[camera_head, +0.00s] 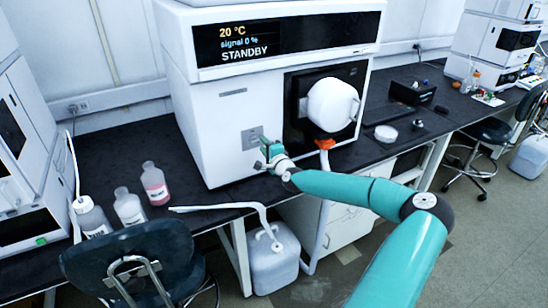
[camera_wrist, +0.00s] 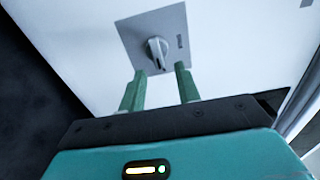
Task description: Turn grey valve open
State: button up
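The grey valve (camera_wrist: 157,50) is a rounded knob with a raised grip on a grey square plate (camera_wrist: 178,22) in the wrist view. In the head view the plate (camera_head: 251,138) is on the white front of the instrument, just above my gripper. My gripper (camera_wrist: 161,68) has two green fingers, apart, with nothing between them. In the wrist view the fingertips point at the knob's lower edge, one to each side; I cannot tell if they touch it. In the head view my gripper (camera_head: 266,146) is close in front of the panel and hides the knob.
The white instrument (camera_head: 215,110) has a display (camera_head: 250,38) reading 20 °C, signal 0 % and STANDBY. A round white part (camera_head: 332,104) stands out to the right of my gripper. Bottles (camera_head: 154,184) stand at left on the black bench. A chair (camera_head: 130,265) is in front.

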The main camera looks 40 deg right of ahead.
jog(key=v, duration=1.2)
jog(key=shift+a, duration=0.1)
